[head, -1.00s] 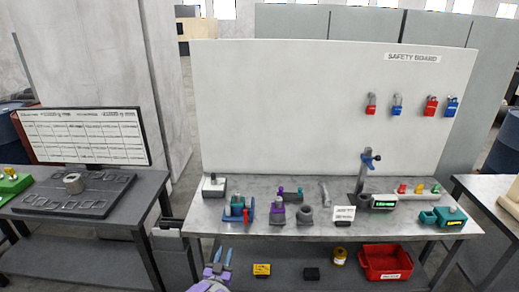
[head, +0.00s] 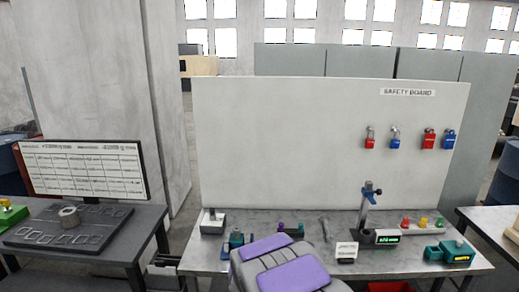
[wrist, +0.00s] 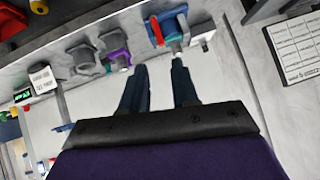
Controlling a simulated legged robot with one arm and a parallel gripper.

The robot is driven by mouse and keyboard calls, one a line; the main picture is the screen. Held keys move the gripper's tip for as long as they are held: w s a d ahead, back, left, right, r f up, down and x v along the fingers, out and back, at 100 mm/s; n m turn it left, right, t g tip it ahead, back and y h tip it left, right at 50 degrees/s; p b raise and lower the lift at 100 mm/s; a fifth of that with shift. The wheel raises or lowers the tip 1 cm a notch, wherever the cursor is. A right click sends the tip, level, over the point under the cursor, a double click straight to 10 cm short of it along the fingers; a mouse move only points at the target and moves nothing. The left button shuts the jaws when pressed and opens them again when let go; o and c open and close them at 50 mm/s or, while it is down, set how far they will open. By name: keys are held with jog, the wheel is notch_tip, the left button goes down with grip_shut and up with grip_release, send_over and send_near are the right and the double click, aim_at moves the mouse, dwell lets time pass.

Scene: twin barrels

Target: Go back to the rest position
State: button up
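My gripper (wrist: 159,66) shows in the wrist view with its two dark blue fingers apart and nothing between them. Its picture is turned over, with the bench items at the top. In the head view, my purple and grey arm rises at the bottom centre in front of the workbench (head: 210,262). The fingers cannot be made out there. The arm hides part of the bench's front and some of the items on it.
A white safety board (head: 290,140) with several padlocks stands behind the bench. On the bench are a clamp stand (head: 367,208), a teal device (head: 450,252) and small fixtures. A left table holds a monitor (head: 85,170). A right table (head: 490,222) stands close by.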

jog(key=s+d+r+g, duration=0.3)
jog(key=s+d, duration=0.3)
jog(key=s, duration=1)
jog(key=s+d+r+g+h, duration=0.1)
jog(key=s+d+r+g, duration=0.2)
jog(key=s, duration=1.3)
jog(key=s+d+r+n+g+b, duration=0.1)
jog(key=s+d+r+g, duration=0.2)
jog(key=s+d, duration=0.7)
jog(key=s+g, duration=0.2)
jog(key=s, duration=0.4)
jog(key=shift+s+r+g, duration=0.25)
jog(key=shift+r+g, duration=0.05)
